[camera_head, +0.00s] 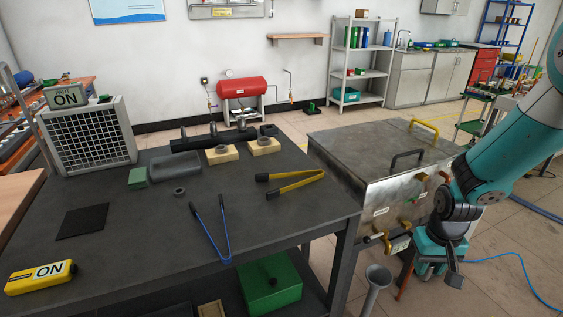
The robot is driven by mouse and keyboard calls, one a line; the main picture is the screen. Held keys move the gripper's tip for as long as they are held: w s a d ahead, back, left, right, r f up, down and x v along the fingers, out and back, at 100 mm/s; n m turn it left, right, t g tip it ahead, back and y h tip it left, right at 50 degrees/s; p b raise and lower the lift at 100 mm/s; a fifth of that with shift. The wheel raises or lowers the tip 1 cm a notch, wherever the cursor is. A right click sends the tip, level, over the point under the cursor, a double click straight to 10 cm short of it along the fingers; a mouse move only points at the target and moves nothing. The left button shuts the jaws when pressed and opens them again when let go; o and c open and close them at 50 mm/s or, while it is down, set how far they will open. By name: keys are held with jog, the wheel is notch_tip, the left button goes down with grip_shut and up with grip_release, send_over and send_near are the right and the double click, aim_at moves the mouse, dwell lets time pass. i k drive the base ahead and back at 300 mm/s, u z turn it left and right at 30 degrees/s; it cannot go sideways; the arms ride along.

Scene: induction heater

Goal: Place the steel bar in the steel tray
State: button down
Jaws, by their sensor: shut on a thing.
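My gripper (452,272) hangs low at the right, beside the front of the metal cabinet and well away from the table. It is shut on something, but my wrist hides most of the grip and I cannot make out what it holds. A thin reddish-brown rod (402,280) slants down just left of it. I cannot tell whether this is the steel bar or whether it is in the jaws. A shallow grey tray (175,167), seemingly the steel tray, lies on the dark table, left of centre, and looks empty.
The metal cabinet (350,155) stands between my arm and the table. A funnel-topped stand (378,278) is near my gripper.

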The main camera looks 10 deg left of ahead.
aim_at(177, 168)
jog(key=u, duration=0.05)
jog(key=k, duration=0.75)
jog(key=u, duration=0.9)
jog(key=i, duration=0.35)
